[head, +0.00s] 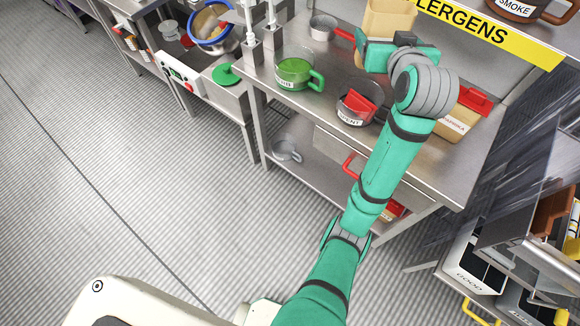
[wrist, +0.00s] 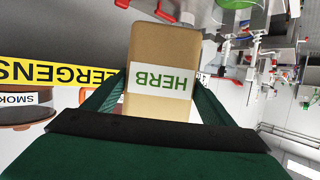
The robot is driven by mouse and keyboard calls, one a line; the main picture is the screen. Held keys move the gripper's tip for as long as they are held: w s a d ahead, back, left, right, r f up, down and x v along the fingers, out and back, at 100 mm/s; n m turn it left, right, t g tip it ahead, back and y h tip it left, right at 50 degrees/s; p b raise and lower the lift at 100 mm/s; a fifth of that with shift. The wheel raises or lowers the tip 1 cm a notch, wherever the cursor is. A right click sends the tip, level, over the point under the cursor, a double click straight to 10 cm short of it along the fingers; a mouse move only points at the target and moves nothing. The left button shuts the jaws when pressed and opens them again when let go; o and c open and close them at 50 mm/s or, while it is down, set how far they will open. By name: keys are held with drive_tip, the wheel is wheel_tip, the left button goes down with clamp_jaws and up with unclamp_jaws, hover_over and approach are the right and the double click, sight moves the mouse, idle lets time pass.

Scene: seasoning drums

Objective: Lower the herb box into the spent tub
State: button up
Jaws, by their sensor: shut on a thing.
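The herb box (wrist: 160,50) is a tan block with a white label reading HERB, upside down in the wrist view. My gripper (wrist: 155,88) is shut on it, with a finger on each side. In the head view my gripper (head: 384,54) is over the back of the steel table, and the tan box (head: 389,18) shows above it, partly hidden. The spent tub (head: 347,116) is a small grey tub labelled SPENT on the table, nearer than my gripper and to its lower left. Something red (head: 361,100) shows at its top. The box is apart from the tub.
A green tub (head: 294,74) stands left of the spent tub, and a small pan (head: 322,27) behind it. A tan box with a red top (head: 475,100) stands right of my arm. A shelf with a yellow sign (head: 480,30) and a SMOKE tub (head: 517,9) borders the back.

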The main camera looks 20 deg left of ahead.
wheel_tip(320, 180, down, 10)
idle(0.6)
drive_tip(key=shift+w, duration=0.15)
drive_tip(key=shift+w+a, duration=0.3)
drive_tip(key=shift+w, duration=0.55)
